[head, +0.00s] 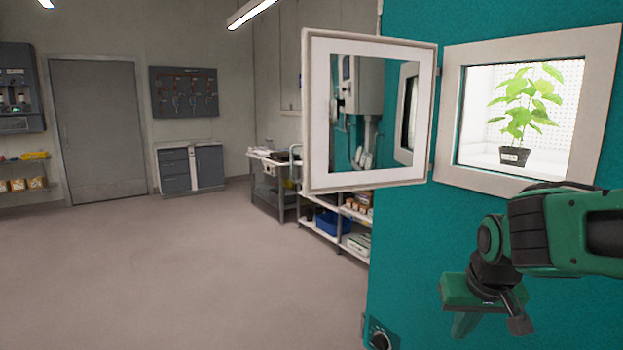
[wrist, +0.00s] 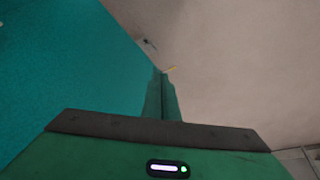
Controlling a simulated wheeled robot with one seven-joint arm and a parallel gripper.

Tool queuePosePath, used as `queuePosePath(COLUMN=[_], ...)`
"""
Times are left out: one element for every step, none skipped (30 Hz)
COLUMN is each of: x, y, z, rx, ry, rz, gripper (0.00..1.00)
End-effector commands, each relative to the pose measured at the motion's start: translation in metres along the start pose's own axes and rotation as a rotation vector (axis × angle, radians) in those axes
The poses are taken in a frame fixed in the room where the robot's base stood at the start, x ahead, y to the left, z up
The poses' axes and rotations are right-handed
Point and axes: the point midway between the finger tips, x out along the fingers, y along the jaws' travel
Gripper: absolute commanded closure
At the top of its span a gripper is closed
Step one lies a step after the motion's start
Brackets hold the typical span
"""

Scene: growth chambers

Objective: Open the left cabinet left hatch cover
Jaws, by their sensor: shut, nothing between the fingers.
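The hatch cover (head: 318,110), a pale square frame around a glassy pane, stands swung wide open to the left of its opening in the head view. Its right edge meets the teal cabinet (head: 405,235) beside the opening's pale frame (head: 453,110). Through the opening, a potted green plant (head: 515,157) shows in a bright white chamber. My gripper (head: 465,326) is below the opening, in front of the cabinet wall, pointing down and apart from the cover. In the wrist view its fingers (wrist: 162,85) are together with nothing between them.
Shelves with a blue bin (head: 328,222) stand behind the cover. The floor (head: 180,270) to the left is clear, with a grey door (head: 100,130) and drawers (head: 190,167) at the back.

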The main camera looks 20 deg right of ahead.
Motion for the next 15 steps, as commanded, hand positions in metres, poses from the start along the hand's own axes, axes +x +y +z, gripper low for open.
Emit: queuePosePath(x=[0.001, -0.001, -0.003, -0.006, -0.011, -0.018, -0.024, -0.03, -0.041, -0.05, -0.059, -0.072, -0.082, -0.091, -0.103], y=[-0.016, -0.025, -0.039, -0.05, -0.061, -0.078, -0.09, -0.104, -0.122, -0.135, -0.149, -0.166, -0.178, -0.19, -0.204], z=[-0.027, -0.043, -0.063, -0.078, -0.093, -0.111, -0.124, -0.136, -0.152, -0.162, -0.171, -0.182, -0.188, -0.194, -0.2], rx=[-0.039, -0.058, -0.083, -0.101, -0.118, -0.14, -0.156, -0.171, -0.19, -0.203, -0.217, -0.232, -0.241, -0.249, -0.259], ry=[0.091, 0.148, 0.224, 0.282, 0.34, 0.415, 0.472, 0.528, 0.604, 0.659, 0.711, 0.781, 0.829, 0.875, 0.93], rz=[-0.015, -0.025, -0.04, -0.053, -0.068, -0.09, -0.108, -0.128, -0.156, -0.177, -0.2, -0.231, -0.254, -0.276, -0.305], gripper=[1.0, 1.0, 1.0, 1.0, 1.0, 1.0, 1.0, 1.0, 1.0, 1.0, 1.0, 1.0, 1.0, 1.0, 1.0])
